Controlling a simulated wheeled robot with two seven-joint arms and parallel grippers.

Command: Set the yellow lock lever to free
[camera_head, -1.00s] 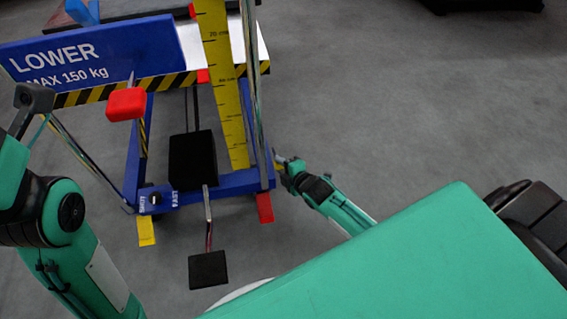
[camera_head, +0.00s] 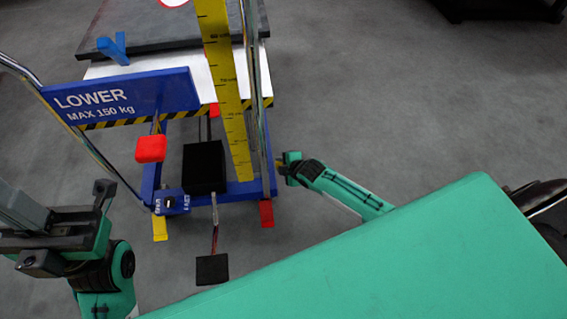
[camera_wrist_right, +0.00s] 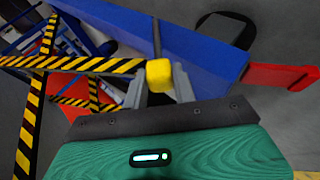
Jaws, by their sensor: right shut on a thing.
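The yellow lock lever shows as a yellow knob (camera_wrist_right: 159,74) on a thin rod in the right wrist view, by the blue frame of the lift cart. My right gripper (camera_wrist_right: 160,88) is shut on this knob, one finger on each side. In the head view my right gripper (camera_head: 283,166) is at the right side of the cart's blue base (camera_head: 240,188), and the lever is mostly hidden there. The lever's setting cannot be read. My left gripper (camera_head: 25,208) is at the far left, apart from the base; its finger opening is unclear.
The cart carries a blue "LOWER" sign (camera_head: 120,98), a red knob (camera_head: 151,148), a yellow scale (camera_head: 225,90) and a black pedal (camera_head: 212,269). A red foot (camera_head: 266,213) stands at its near right corner.

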